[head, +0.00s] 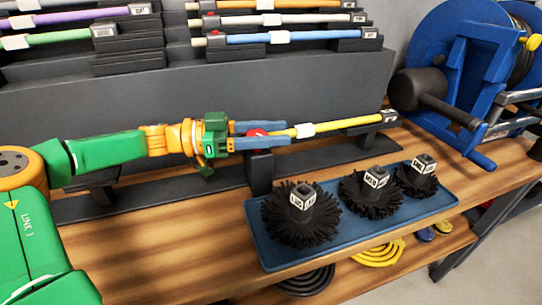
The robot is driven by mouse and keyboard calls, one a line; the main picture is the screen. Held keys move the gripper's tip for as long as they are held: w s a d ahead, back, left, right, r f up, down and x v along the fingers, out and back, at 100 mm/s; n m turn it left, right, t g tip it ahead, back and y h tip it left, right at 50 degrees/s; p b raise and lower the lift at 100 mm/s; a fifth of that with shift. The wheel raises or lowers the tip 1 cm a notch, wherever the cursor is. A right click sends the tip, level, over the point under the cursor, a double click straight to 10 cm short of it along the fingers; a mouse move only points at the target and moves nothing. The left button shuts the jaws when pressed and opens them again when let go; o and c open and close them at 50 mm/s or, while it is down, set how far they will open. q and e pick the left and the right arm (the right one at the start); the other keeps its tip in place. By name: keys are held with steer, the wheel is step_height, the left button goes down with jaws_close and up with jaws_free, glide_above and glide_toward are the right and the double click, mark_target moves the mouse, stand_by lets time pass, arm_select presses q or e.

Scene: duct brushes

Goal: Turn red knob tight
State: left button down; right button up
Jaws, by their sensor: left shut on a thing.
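The red knob (256,132) sits on a black clamp block (260,172) at the near end of a yellow rod (345,124). My left gripper (272,134) reaches in from the left with its two blue fingers on either side of the knob, shut on it. The fingers partly hide the knob, so its turn position cannot be told. The rod lies along a black rail, with a white collar and a label, its far end on a black rest (372,138). My right gripper is not in view.
A blue tray (350,225) with three black brushes stands at the front. Coloured rods (290,37) lie on raised black racks behind. A blue reel (460,70) stands at the right. Coiled hoses (378,250) lie on the lower shelf. Bare wood shows at front left.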

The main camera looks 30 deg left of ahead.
arm_select(q)
steer(key=shift+s+d+f+m+g+h+b, duration=0.15)
steer(key=shift+m+g+h, duration=0.35)
steer(key=shift+m+g, duration=0.4)
steer(key=shift+s+r+m+g+h+b, duration=0.15)
steer(key=shift+m+g+h, duration=0.4)
steer(key=shift+g, duration=0.6)
steer(key=shift+s+d+f+m+g+h+b, duration=0.15)
steer(key=shift+m+g+h, duration=0.3)
steer(key=shift+m+g, duration=0.45)
steer(key=shift+s+g, duration=0.1)
steer(key=shift+g, duration=0.35)
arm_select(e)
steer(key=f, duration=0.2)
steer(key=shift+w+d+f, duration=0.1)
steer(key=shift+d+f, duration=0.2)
arm_select(q)
steer(key=shift+m+g, duration=0.25)
steer(key=shift+g, duration=0.05)
steer(key=shift+s, duration=0.1)
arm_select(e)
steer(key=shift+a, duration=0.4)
arm_select(q)
steer(key=shift+c, duration=1.7)
jaws_free()
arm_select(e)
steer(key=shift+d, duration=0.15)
